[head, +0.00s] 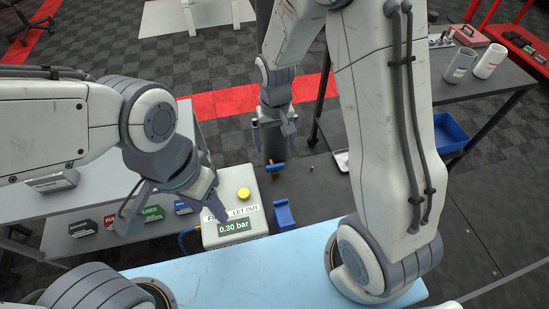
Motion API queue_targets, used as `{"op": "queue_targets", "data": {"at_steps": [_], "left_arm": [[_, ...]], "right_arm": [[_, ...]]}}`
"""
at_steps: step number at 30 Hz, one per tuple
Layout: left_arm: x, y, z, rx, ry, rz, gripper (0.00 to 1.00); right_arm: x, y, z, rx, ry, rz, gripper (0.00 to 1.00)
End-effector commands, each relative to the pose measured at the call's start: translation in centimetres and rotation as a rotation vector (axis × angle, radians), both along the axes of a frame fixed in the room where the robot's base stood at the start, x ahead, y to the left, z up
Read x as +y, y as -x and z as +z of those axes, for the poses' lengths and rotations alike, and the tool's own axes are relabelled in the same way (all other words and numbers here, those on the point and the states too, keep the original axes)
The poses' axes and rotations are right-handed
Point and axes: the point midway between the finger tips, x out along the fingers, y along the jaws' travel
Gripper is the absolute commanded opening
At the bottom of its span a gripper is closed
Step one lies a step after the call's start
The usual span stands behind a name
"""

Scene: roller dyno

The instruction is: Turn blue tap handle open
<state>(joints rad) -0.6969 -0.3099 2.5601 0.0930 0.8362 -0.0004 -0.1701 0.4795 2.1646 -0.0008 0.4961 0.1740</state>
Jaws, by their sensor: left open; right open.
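The blue tap handle (274,168) appears to be the small blue piece with a brass-coloured bit below it, near the middle of the head view. My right gripper (274,136) is open, just above the handle in the picture; I cannot tell whether they touch. The box has a yellow button (243,194), a label reading "LET OUT" and a display (234,227) reading 0.30 bar.
A blue block-like piece (284,215) lies right of the box. A light blue surface (240,270) runs along the front. Small labelled boxes, one green (153,213), sit at left.

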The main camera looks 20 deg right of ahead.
Motion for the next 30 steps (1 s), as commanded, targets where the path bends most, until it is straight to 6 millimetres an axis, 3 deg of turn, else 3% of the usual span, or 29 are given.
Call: {"op": "queue_targets", "data": {"at_steps": [15, 28, 29, 30], "left_arm": [[0.0, 0.0, -0.4, 0.0, 0.0, 0.0, 0.5], [0.0, 0.0, -0.5, 0.0, 0.0, 0.0, 0.5], [0.0, 0.0, -0.5, 0.0, 0.0, 0.0, 0.5], [0.0, 0.0, -0.5, 0.0, 0.0, 0.0, 0.5]], "right_arm": [[-0.1, 0.2, -8.6, 0.004, 0.0, -0.001, 1.0], [-0.1, 0.1, -9.8, 0.001, 0.0, 0.0, 1.0], [-0.1, 0.1, -9.8, 0.001, 0.0, 0.0, 0.96], [-0.1, 0.1, -9.8, 0.001, 0.0, 0.0, 0.81]]}}
